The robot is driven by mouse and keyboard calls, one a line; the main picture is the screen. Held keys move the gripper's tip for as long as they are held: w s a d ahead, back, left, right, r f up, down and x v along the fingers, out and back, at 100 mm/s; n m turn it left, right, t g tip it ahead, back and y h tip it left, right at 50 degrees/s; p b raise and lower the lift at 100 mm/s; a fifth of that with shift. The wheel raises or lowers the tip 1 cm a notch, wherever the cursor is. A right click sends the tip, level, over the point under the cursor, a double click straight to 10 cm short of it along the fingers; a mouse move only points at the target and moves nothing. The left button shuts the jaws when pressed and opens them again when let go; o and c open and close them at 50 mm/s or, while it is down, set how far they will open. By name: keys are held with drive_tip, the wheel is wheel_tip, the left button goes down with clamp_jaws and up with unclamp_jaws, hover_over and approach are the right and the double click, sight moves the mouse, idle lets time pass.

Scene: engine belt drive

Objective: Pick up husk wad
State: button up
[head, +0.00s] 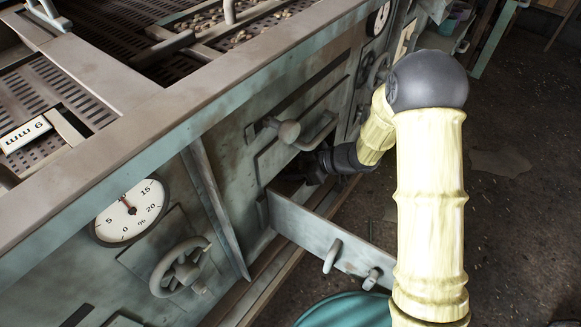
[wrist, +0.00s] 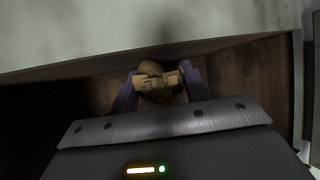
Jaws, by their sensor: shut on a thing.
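My gripper (head: 316,167) reaches into a dark opening low in the side of the green-grey machine. In the wrist view my gripper (wrist: 160,82) has its two purple-grey fingers closed on a small brown, rounded lump, which looks like the husk wad (wrist: 152,67). Tan blocky pieces lie across the front of the lump and partly cover it. The lump sits within a dim, brown-walled recess. In the head view the wad is hidden by the gripper and the machine wall.
A hinged metal flap (head: 315,240) with two knobs sticks out below my arm. A dial (head: 130,211) and a handwheel (head: 182,268) are at left. A teal round tub (head: 345,312) stands below. Open floor lies right.

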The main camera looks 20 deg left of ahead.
drive_tip(key=shift+r, duration=0.3)
drive_tip(key=d+p, duration=0.3)
drive_tip(key=d, duration=1.5)
drive_tip(key=shift+r, duration=0.45)
